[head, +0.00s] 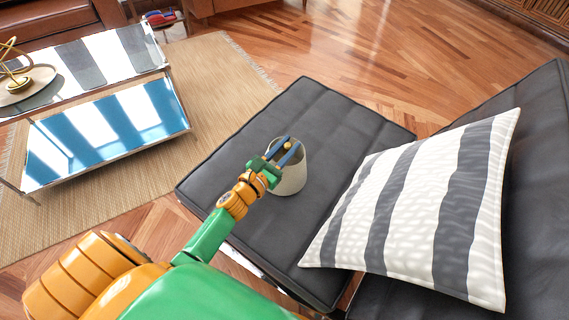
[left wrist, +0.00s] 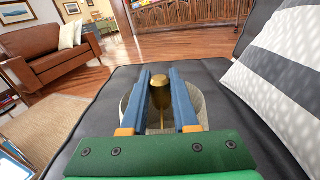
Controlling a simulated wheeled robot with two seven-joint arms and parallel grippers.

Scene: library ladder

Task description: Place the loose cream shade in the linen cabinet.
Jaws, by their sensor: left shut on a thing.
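The cream shade (head: 293,181) is a pale, open drum at the middle of the black leather seat (head: 325,115) in the head view. My left gripper (head: 288,147) reaches over it from the left, its blue fingers at the shade's top. In the left wrist view, the left gripper (left wrist: 160,82) has its fingers on either side of a brass knob in the shade (left wrist: 201,107), and is shut on it. The fingers and palm hide much of the shade there. I cannot tell whether it touches the seat. My right gripper is not in view.
A striped cushion (head: 420,205) lies close to the right of the shade. A glass-topped table (head: 105,120) stands on the woven rug (head: 215,85) at left. A slatted wooden cabinet (left wrist: 200,14) stands at the far wall, perhaps the linen cabinet. Open wood floor (head: 345,45) lies beyond the seat.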

